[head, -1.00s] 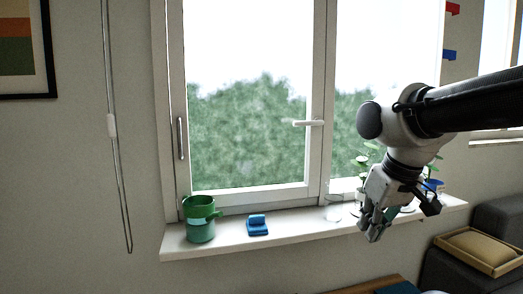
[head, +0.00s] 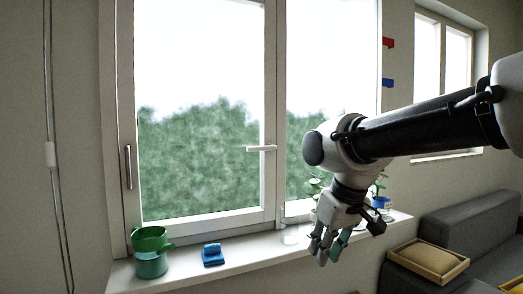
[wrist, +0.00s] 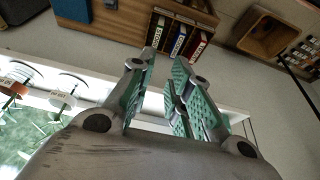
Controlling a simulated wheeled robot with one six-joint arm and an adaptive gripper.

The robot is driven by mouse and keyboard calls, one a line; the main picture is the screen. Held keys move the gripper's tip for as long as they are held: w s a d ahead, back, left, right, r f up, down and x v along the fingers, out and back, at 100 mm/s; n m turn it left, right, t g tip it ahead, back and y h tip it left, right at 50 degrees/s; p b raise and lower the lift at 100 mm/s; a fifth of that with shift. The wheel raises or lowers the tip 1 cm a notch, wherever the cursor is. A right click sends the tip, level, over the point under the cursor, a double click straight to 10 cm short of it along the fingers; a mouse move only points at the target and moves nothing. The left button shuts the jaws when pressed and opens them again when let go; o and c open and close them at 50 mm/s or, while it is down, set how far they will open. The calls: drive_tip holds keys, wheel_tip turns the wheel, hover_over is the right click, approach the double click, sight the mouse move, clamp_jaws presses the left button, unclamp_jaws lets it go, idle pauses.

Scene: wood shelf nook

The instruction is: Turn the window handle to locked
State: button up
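The white window handle (head: 261,148) sticks out sideways to the left from the frame between the two panes in the head view. It lies horizontal. A second, dark grey vertical bar (head: 128,167) sits on the left edge of the window. My gripper (head: 321,259) hangs pointing down in front of the sill, right of and below the white handle, apart from it. In the wrist view my gripper (wrist: 160,88) shows its green-padded fingers spread, with nothing between them. The handle does not show in the wrist view.
The sill (head: 180,271) holds a green pot (head: 151,255), a blue object (head: 213,254), a clear glass (head: 291,230) and plants at the right. A wooden tray (head: 428,262) rests on the grey sofa (head: 470,225). A cord (head: 50,150) hangs at the left.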

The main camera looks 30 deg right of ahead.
drive_tip(key=shift+o, duration=0.9)
drive_tip(key=d, duration=0.1)
drive_tip(key=d+f+m+g, duration=0.1)
drive_tip(key=d+f+m, duration=0.1)
drive_tip(key=shift+w+d+f+g, duration=0.2)
drive_tip(key=shift+w+g, duration=0.1)
drive_tip(key=shift+w, duration=0.05)
drive_tip(key=m+t+y, duration=0.5)
drive_tip(key=t+y, duration=0.7)
drive_tip(key=y, duration=0.1)
approach(260, 149)
drive_tip(key=x, duration=0.4)
drive_tip(key=shift+w+g+y, duration=0.25)
drive_tip(key=shift+g+y, duration=0.05)
drive_tip(key=x, duration=0.7)
